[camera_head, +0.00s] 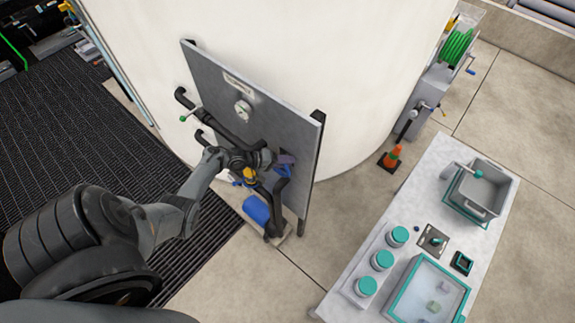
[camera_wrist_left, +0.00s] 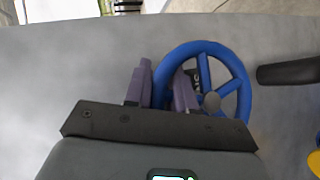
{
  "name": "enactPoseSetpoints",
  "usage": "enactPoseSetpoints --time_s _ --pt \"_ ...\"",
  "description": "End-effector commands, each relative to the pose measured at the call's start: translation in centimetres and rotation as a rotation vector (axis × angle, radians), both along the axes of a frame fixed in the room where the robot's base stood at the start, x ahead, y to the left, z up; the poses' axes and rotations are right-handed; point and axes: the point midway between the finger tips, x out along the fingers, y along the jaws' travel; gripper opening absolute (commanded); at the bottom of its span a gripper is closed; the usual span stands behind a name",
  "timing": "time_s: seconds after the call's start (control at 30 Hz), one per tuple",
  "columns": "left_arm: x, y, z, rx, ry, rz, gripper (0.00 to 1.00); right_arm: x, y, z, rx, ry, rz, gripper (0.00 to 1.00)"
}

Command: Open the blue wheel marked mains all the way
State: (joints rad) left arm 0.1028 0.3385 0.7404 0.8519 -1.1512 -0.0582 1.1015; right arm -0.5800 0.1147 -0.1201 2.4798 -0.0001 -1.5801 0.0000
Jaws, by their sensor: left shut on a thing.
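The blue wheel (camera_head: 284,171) is on the grey panel, mostly hidden behind my left gripper in the head view. In the left wrist view the spoked blue wheel (camera_wrist_left: 246,96) shows well, with a grey hub. My left gripper (camera_head: 285,160) has purple fingers, one on each side of the rim at the wheel's left side. In the left wrist view my left gripper (camera_wrist_left: 160,83) is shut on that rim. A dark label behind the spokes is partly hidden, and I cannot read it. My right gripper is not in view.
The grey panel (camera_head: 212,75) carries dark pipes (camera_head: 225,131), a gauge (camera_head: 243,110) and a green-tipped lever (camera_head: 184,118). A blue cylinder (camera_head: 257,210) is low by the panel.

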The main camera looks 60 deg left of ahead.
Motion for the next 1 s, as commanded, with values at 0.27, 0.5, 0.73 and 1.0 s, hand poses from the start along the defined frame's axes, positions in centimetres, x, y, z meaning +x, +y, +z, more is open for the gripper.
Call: enactPoseSetpoints --time_s 0.27,0.5,0.73,1.0 --pt "-0.1 0.3 0.4 -0.129 -0.036 -0.010 0.00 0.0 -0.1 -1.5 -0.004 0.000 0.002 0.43" --pt "-0.1 0.4 0.7 -0.168 -0.048 -0.010 0.00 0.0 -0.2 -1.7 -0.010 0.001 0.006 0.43" --pt "-0.1 0.4 0.8 -0.173 -0.052 -0.011 0.00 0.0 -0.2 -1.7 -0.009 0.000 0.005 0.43" --pt "-0.1 0.4 0.9 -0.172 -0.052 -0.011 0.41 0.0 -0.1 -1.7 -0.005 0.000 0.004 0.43"
